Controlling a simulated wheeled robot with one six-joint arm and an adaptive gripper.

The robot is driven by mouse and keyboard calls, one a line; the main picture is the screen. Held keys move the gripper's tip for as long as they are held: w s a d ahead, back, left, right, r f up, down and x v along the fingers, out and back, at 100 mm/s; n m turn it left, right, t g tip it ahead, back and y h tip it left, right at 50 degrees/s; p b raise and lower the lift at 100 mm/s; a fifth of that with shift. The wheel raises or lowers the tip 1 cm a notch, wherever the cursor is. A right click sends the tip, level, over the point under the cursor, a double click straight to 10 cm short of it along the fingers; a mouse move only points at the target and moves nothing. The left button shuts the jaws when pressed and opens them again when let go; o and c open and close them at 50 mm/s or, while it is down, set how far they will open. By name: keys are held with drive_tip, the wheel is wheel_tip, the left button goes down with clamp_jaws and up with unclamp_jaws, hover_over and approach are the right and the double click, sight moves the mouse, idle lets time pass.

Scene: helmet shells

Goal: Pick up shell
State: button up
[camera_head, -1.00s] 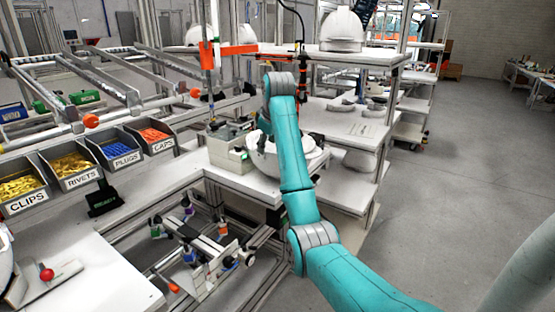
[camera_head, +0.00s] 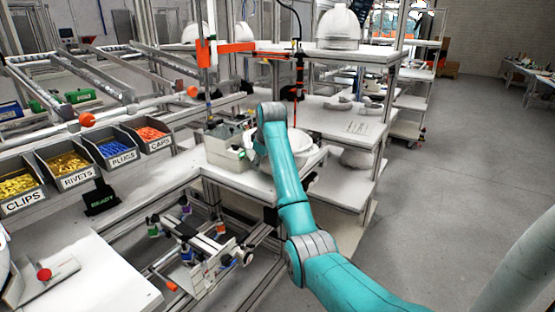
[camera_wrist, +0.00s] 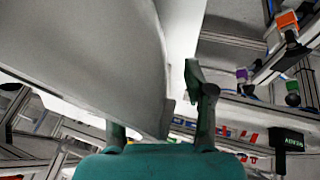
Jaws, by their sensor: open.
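A white helmet shell (camera_head: 303,152) sits on the workbench, partly hidden behind my teal arm in the head view. In the wrist view a large pale curved surface (camera_wrist: 90,60), apparently this shell, fills the upper left very close to the camera. My gripper (camera_wrist: 158,105) is open, with one dark finger on each side of the surface's lower edge. The left finger is partly covered by it. I cannot tell whether either finger touches it.
Another white shell (camera_head: 339,27) stands on the upper shelf. A grey-green box (camera_head: 229,146) stands left of the bench shell. An orange-and-black vertical tool (camera_head: 299,75) hangs behind. Open floor lies right.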

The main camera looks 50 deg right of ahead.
clamp_jaws()
idle(0.3)
